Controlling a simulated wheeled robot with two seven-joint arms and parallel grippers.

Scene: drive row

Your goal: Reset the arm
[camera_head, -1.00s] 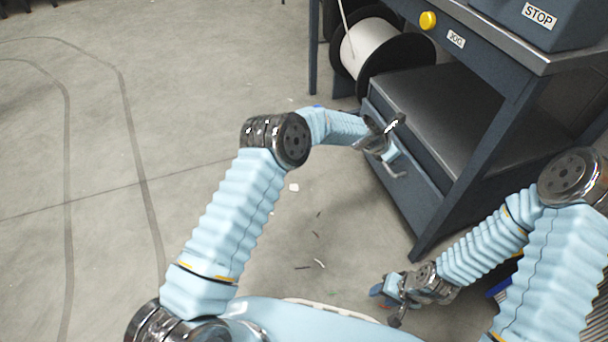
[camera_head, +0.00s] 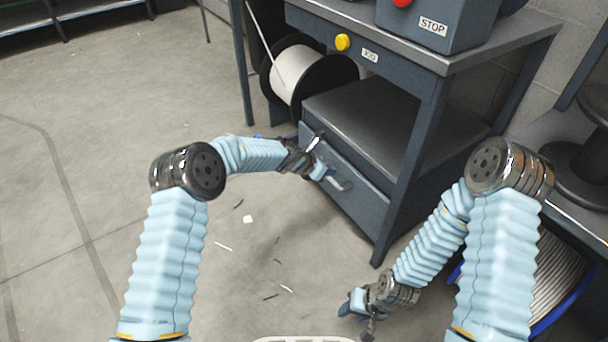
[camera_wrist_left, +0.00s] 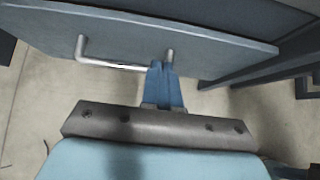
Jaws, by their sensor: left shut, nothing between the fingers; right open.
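My left arm reaches from the left toward the workbench's lower drawer (camera_head: 352,190). My left gripper (camera_head: 320,170) is shut and empty, close in front of the drawer. In the left wrist view the shut fingers (camera_wrist_left: 164,84) point at the drawer front, beside the bar handle (camera_wrist_left: 110,64); I cannot tell whether they touch it. The handle also shows in the head view (camera_head: 340,184). My right gripper (camera_head: 356,312) is open and empty, low over the floor at the bottom centre.
The workbench (camera_head: 425,130) carries a yellow JOG button (camera_head: 343,42) and a STOP box with a red button (camera_head: 401,2). A white cable spool (camera_head: 293,75) stands behind it. Another reel (camera_head: 560,275) is at the right. Scraps lie on the floor; open floor spreads left.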

